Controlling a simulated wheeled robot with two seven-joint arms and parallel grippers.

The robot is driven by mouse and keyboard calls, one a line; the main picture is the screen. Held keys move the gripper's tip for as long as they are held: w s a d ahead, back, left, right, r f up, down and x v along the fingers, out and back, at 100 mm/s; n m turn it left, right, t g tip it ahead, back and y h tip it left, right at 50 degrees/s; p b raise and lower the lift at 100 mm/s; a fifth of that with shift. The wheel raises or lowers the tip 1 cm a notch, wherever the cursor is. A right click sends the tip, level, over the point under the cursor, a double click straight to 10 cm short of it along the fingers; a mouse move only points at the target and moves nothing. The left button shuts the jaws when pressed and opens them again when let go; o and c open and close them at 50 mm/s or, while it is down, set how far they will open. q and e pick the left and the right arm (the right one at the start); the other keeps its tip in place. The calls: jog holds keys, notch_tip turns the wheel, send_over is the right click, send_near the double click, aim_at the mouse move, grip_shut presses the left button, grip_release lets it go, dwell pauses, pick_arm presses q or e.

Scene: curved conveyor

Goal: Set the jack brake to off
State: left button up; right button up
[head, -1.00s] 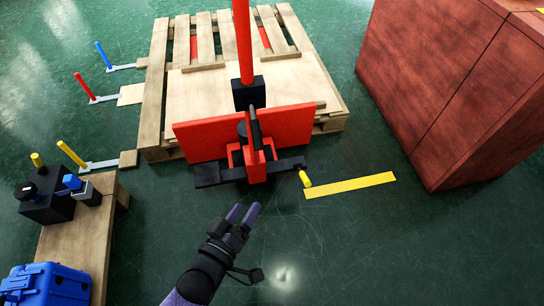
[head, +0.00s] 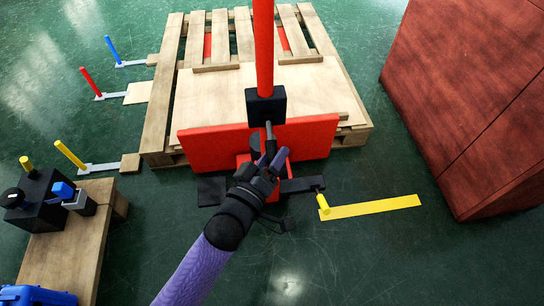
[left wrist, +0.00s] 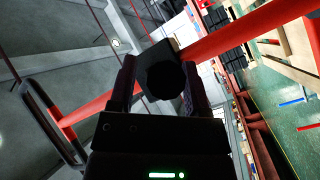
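The red jack (head: 250,145) stands against the pallet, its red handle (head: 264,45) rising from a black block (head: 266,106). A small yellow-ended lever (head: 322,203) sticks out at the right end of the jack's black cross bar (head: 300,185). My left gripper (head: 268,152) is in front of the jack's middle, just below the black block, left of the yellow lever, and hides part of the jack's base. In the left wrist view its fingers (left wrist: 160,65) are apart, with a dark rounded part (left wrist: 164,80) showing between them; contact cannot be told. My right gripper is not in view.
A wooden pallet (head: 160,110) lies behind the jack. A large dark red box (head: 470,100) stands at right. A yellow floor strip (head: 375,207) lies beside the lever. A wooden bench (head: 60,255) with black devices is at left. The floor at front right is clear.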

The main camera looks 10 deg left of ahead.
pick_arm(q)
grip_shut()
dwell(1.2)
